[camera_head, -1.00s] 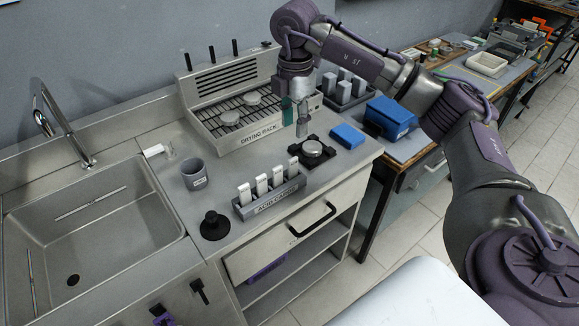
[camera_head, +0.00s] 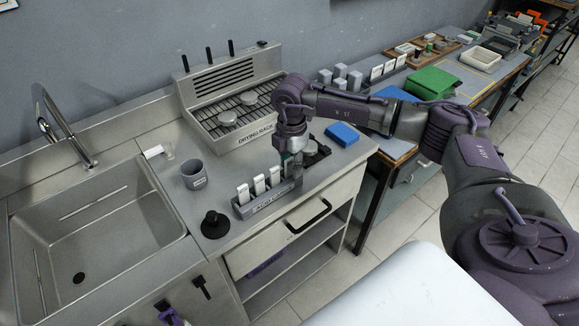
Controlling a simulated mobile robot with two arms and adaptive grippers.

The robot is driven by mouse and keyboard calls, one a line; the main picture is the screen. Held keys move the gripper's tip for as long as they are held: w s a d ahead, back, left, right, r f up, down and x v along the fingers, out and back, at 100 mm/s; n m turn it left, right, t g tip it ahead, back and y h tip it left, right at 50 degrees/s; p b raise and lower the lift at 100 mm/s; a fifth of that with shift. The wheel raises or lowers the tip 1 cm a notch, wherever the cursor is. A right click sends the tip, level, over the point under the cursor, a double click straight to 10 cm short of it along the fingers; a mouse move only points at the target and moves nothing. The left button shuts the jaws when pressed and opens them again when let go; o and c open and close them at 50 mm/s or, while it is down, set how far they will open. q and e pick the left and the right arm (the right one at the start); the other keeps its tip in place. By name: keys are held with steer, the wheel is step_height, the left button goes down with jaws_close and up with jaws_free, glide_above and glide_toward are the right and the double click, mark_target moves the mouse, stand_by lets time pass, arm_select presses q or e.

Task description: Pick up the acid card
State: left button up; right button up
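The grey acid card holder (camera_head: 268,202) stands near the counter's front edge, its label partly readable. Three white upright cards show in it: a left one (camera_head: 243,193), a middle one (camera_head: 259,185) and a right one (camera_head: 275,176). My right gripper (camera_head: 291,167) points down at the holder's right end, where a further card showed earlier. The gripper covers that spot, so whether it touches or grips a card cannot be seen. Its fingers are too small and hidden to judge. My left gripper is not in view.
A grey cup (camera_head: 194,175) and a black round-based stand (camera_head: 214,222) are left of the holder. A drying rack (camera_head: 242,128) is behind. A blue block (camera_head: 342,134) lies at right, a sink (camera_head: 95,245) at left. A dark scale-like device is partly hidden behind the gripper.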

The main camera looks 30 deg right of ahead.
jaws_close()
stand_by(0.4)
